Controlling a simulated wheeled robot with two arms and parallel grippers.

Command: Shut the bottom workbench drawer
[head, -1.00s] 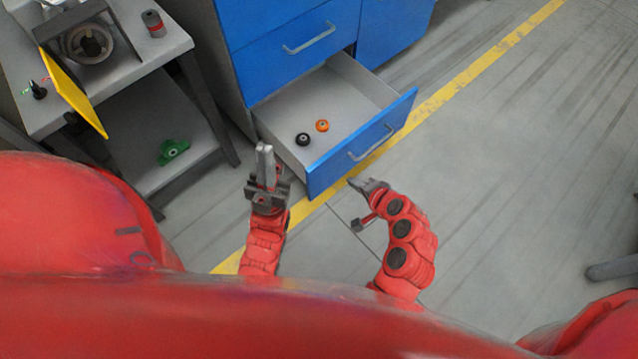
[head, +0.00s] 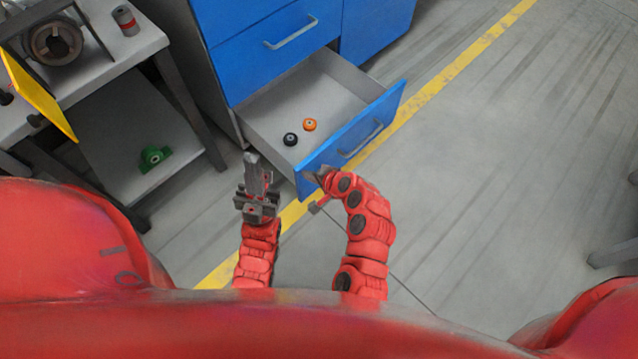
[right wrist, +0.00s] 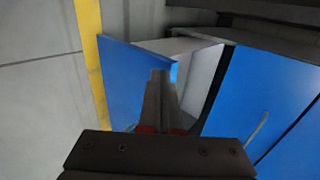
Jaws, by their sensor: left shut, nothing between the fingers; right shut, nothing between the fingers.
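The bottom workbench drawer stands open, with a blue front (head: 352,140) and a grey handle (head: 361,139). Its grey interior (head: 320,84) holds a black round part (head: 290,139) and an orange round part (head: 310,125). My right gripper (head: 318,173) is shut and empty, at the left lower end of the drawer front; whether it touches is unclear. In the right wrist view its fingers (right wrist: 161,85) overlap the edge of the drawer front (right wrist: 135,82). My left gripper (head: 254,165) is shut and empty, left of the drawer's near corner and apart from it.
The blue workbench (head: 270,45) with a closed drawer stands behind. At the left is a grey table (head: 110,50) with a yellow panel (head: 38,95), and a green part (head: 154,157) on its lower shelf.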

